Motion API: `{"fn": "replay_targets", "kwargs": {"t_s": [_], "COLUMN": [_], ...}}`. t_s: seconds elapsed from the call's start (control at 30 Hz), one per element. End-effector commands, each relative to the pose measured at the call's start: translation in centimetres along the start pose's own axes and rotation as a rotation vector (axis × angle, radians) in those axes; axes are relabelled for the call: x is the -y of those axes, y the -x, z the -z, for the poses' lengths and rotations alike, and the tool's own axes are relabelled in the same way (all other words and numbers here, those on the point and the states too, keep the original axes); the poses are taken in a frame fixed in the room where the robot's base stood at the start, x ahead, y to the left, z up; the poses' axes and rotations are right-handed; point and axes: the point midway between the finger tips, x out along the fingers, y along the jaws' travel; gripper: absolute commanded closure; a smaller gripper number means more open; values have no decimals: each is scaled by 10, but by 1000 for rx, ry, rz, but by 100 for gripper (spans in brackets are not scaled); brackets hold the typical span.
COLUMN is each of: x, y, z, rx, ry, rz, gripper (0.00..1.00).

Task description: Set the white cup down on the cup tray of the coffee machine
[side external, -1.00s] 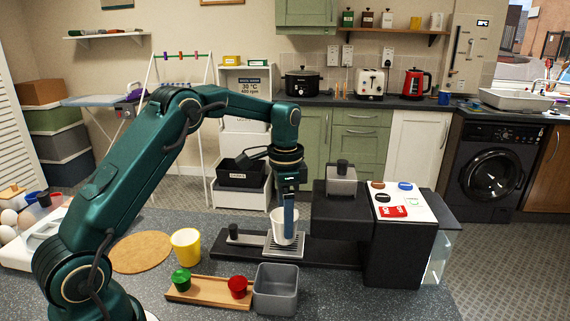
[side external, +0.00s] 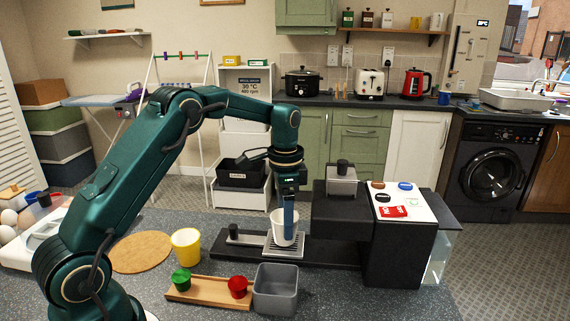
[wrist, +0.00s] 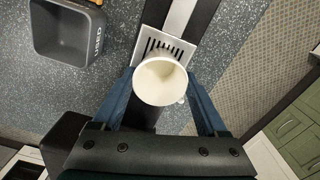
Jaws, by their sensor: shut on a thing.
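The white cup (side external: 281,229) is upright between the blue fingers of my gripper (side external: 288,222), which is shut on it. In the wrist view the cup (wrist: 160,82) is seen from above, empty, with its handle to the right and a finger of my gripper (wrist: 163,100) on each side. The slotted cup tray (side external: 284,251) of the black coffee machine (side external: 341,211) is directly under the cup. The tray (wrist: 178,46) also shows beyond the cup in the wrist view. I cannot tell whether the cup's base touches the tray.
A grey bin (side external: 275,290) stands in front of the tray. A wooden holder (side external: 210,292) carries a green capsule (side external: 181,281) and a red capsule (side external: 238,287). A yellow cup (side external: 186,246) and a round cork mat (side external: 141,252) are to the left. The machine's body is close on the right.

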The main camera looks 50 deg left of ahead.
Motion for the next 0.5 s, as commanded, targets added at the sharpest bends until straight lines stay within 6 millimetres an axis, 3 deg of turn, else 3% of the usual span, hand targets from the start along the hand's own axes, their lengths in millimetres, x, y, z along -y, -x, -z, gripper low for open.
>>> {"fn": "replay_targets", "kwargs": {"t_s": [0.43, 0.47, 0.5], "x": [0, 0, 0], "y": [-5, -5, -5], "z": [0, 0, 0], "rx": [0, 0, 0], "ry": [0, 0, 0], "rz": [0, 0, 0], "gripper": [84, 13, 0]}}
